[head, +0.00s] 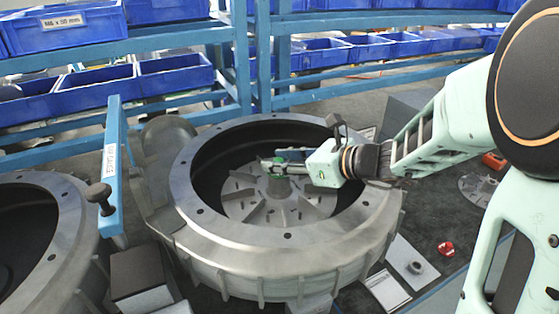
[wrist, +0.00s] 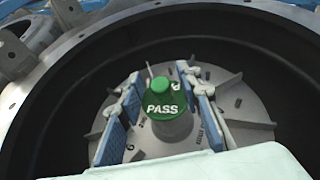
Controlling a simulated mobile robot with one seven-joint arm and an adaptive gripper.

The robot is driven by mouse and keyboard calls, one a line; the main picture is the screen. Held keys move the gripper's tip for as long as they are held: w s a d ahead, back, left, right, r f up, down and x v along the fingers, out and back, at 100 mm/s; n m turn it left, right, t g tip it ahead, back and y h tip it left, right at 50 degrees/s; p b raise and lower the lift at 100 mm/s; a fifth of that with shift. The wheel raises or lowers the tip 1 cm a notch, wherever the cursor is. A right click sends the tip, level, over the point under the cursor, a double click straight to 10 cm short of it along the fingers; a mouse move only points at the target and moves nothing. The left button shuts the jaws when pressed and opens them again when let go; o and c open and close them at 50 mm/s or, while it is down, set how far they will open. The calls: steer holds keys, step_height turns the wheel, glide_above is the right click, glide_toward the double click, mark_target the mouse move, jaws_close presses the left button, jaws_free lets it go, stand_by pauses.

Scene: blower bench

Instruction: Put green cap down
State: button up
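The green cap (wrist: 165,100) bears the word PASS and sits over the grey central hub of the bladed impeller (wrist: 240,108). In the head view the green cap (head: 276,169) shows small and partly hidden at the fingers. My gripper (wrist: 160,90) has its two blue-padded fingers spread, one on each side of the cap. A gap shows on the left side of the cap; on the right, contact is hard to tell. In the head view my gripper (head: 280,162) reaches in from the right, inside the housing. The cap's underside is hidden.
The round grey housing (head: 265,240) surrounds the impeller, its rim a raised edge. A second housing (head: 62,250) stands at left beside a blue bar (head: 112,165) with a dark knob. A red object (head: 446,249) and a small ring (head: 415,267) lie at right. Blue bins line the back.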

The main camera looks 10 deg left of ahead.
steer(key=shift+r, duration=0.1)
steer(key=shift+d+r, duration=0.15)
steer(key=shift+d, duration=0.1)
steer(key=v, duration=1.1)
steer(key=shift+s+d, duration=0.15)
steer(key=shift+s, duration=0.1)
steer(key=shift+d+r, duration=0.1)
